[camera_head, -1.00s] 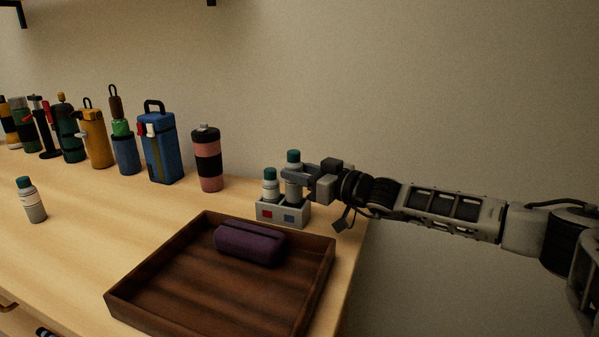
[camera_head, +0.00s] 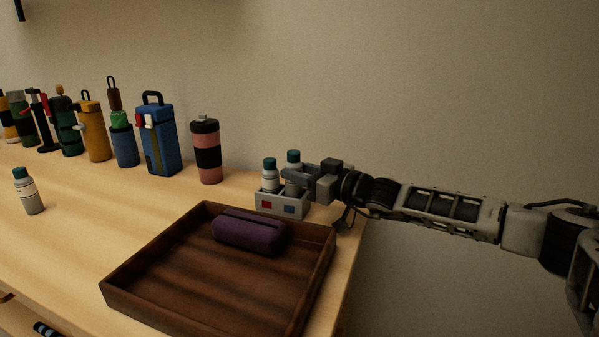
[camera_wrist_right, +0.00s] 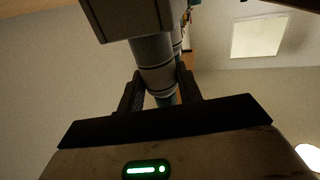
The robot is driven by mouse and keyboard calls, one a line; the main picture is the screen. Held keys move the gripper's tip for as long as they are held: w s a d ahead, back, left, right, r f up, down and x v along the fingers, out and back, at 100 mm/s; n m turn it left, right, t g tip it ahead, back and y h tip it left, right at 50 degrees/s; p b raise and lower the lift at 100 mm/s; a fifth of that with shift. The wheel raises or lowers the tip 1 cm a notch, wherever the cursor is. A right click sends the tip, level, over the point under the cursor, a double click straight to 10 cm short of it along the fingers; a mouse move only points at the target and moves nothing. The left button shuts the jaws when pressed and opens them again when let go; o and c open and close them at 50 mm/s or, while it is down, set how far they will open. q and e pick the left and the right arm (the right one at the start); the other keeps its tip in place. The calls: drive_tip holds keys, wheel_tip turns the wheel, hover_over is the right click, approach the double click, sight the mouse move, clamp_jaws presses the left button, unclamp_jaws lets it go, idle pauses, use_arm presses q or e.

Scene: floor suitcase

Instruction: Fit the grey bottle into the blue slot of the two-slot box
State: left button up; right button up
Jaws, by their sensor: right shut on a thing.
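The two-slot box (camera_head: 278,208) is light grey and stands on the table behind the tray's right end. It has a red mark on its left front and a blue mark on its right front. A grey bottle with a teal cap (camera_head: 293,161) is upright at the blue side, its lower part at the box opening; its depth in the slot is hidden. My right gripper (camera_head: 291,177) is shut on this bottle, which also shows between the fingers in the right wrist view (camera_wrist_right: 155,66). A similar bottle (camera_head: 269,176) stands in the red side. My left gripper is out of view.
A brown wooden tray (camera_head: 150,297) with a purple case (camera_head: 248,232) lies in front of the box. Another small bottle (camera_head: 29,192) stands at left. A pink-black tumbler (camera_head: 206,152), a blue flask (camera_head: 158,142) and several others line the back.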

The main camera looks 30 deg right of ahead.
drive_tip(key=shift+f, duration=0.35)
drive_tip(key=shift+r, duration=0.2)
drive_tip(key=shift+r+p, duration=1.1)
drive_tip(key=shift+r, duration=0.25)
drive_tip(key=shift+f+b, duration=1.45)
drive_tip(key=shift+f, duration=0.05)
idle(0.6)
drive_tip(key=o, duration=1.2)
drive_tip(key=shift+f, duration=0.1)
